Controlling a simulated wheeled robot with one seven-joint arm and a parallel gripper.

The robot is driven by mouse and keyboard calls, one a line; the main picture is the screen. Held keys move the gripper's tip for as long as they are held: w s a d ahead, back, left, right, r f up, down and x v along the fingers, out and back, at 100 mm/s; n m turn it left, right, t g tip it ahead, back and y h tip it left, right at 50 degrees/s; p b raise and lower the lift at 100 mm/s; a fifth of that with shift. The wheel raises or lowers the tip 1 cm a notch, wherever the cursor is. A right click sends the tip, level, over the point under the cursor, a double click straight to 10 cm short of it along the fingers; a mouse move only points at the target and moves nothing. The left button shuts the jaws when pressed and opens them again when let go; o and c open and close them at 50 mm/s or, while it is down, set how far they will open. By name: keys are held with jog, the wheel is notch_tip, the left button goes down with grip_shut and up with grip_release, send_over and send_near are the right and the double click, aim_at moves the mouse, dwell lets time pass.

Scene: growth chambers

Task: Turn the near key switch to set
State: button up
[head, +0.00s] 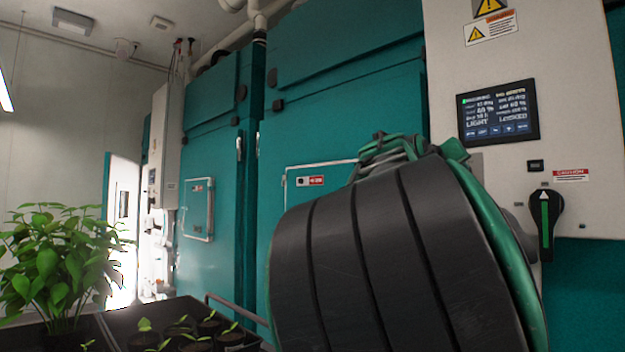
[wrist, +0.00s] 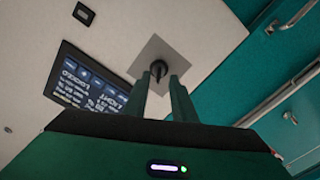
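In the wrist view the key switch (wrist: 158,70) is a small dark key on a square grey plate (wrist: 152,50), set in the pale control panel. My gripper (wrist: 160,82) points at it with its two fingers apart. The key shows between the two fingertips; I cannot tell whether either finger touches it. In the head view my own arm hides the key switch and the gripper's fingertips. The display (head: 498,112) beside the switch reads "LIGHT" and "LOCKED" in its lower line.
A black rotary handle with a green stripe (head: 545,222) sits on the panel at the right. Teal chamber doors (head: 330,120) stand behind my arm. A tray of seedlings (head: 150,310) and a leafy plant (head: 55,265) are at the lower left.

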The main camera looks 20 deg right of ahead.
jog(key=shift+x, duration=2.25)
jog(key=shift+a, duration=0.1)
grip_shut()
